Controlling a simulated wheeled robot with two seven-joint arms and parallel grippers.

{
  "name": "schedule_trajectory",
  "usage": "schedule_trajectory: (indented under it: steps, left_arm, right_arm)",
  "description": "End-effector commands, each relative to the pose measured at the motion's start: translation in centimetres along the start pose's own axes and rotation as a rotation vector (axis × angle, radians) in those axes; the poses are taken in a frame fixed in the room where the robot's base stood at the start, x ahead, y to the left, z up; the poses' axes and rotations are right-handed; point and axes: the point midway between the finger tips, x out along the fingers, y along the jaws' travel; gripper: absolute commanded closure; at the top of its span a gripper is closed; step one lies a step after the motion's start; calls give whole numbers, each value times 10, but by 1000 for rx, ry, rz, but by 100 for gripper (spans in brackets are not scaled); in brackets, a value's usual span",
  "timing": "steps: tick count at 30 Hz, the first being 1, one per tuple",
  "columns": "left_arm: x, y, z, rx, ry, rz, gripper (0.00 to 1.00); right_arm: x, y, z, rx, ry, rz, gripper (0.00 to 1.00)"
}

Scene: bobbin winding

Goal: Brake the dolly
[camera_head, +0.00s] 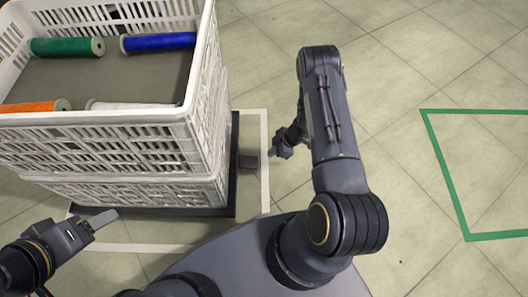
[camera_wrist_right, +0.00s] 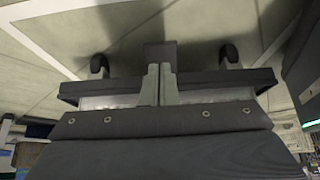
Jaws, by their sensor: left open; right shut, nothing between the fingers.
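The dolly (camera_head: 236,195) is a dark flat base under the stacked white crates at the left. A small dark brake pedal (camera_head: 249,162) sticks out from its right edge. In the right wrist view the dolly (camera_wrist_right: 205,82) shows with two black casters, and the pedal (camera_wrist_right: 160,52) lies between them. My right gripper (camera_head: 277,152) is low, just right of the pedal. In its wrist view the right gripper's fingers (camera_wrist_right: 160,68) are together and empty, in line with the pedal; I cannot tell whether they touch it. My left gripper (camera_head: 108,218) is open and empty at the dolly's near edge.
The upper white crate (camera_head: 110,130) holds green, blue, orange and white bobbins. A white floor outline (camera_head: 265,150) surrounds the dolly. A green floor outline (camera_head: 450,185) lies at the right, with bare tiles inside it.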

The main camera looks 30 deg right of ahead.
Motion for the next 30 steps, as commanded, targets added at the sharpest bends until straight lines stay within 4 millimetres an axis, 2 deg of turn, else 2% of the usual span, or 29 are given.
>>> schedule_trajectory:
  steps: [1, 3, 9, 27, 30]
  left_arm:
    - [-5, 2, -3, 0, 0, 0, 36]
    - [-8, 4, -4, 0, 0, 0, 36]
    - [-11, 5, -6, 0, 0, 0, 36]
    - [-11, 5, -6, 0, 0, 0, 36]
    - [-11, 5, -6, 0, 0, 0, 36]
  right_arm:
    - [-12, 1, 4, 3, -1, 2, 100]
    - [-22, 0, 9, 2, -1, 1, 100]
    - [-36, 0, 19, 1, 1, 0, 100]
    - [-38, 0, 20, 0, 1, 0, 100]
    - [-43, 6, 18, 6, -3, 20, 100]
